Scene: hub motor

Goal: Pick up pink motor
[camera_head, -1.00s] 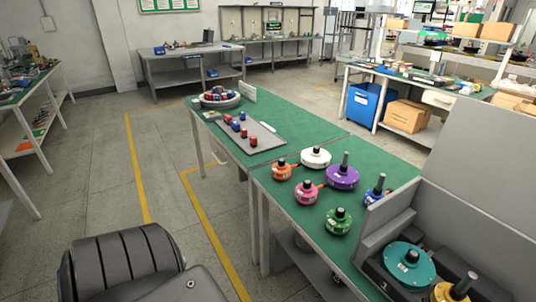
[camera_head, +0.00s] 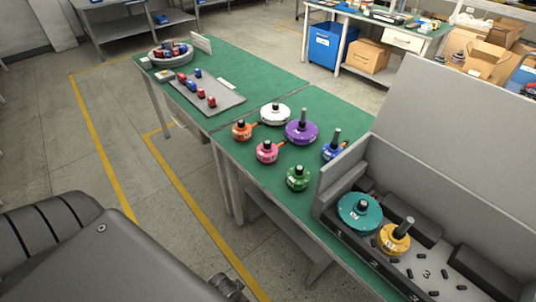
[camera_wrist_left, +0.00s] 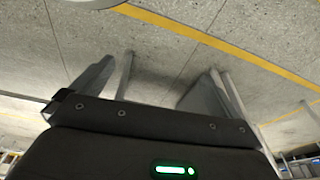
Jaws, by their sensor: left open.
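The pink motor (camera_head: 267,151) stands upright on the green table top (camera_head: 262,190), near its left edge. An orange motor (camera_head: 241,131) is behind it to the left, and a green motor (camera_head: 298,178) is in front to the right. White (camera_head: 275,113), purple (camera_head: 301,130) and blue (camera_head: 335,147) motors stand farther back or right. In the left wrist view my left gripper (camera_wrist_left: 150,78) has its two fingers spread, with bare floor between them and nothing held. My left gripper's fingers do not show in the head view. My right gripper is in no view.
A grey divided case (camera_head: 322,200) at the right holds a teal motor (camera_head: 361,211) and a yellow motor (camera_head: 395,238); its tall back panel rises behind them. A grey board (camera_head: 228,101) with red and blue parts and a round tray (camera_head: 154,56) lie farther back.

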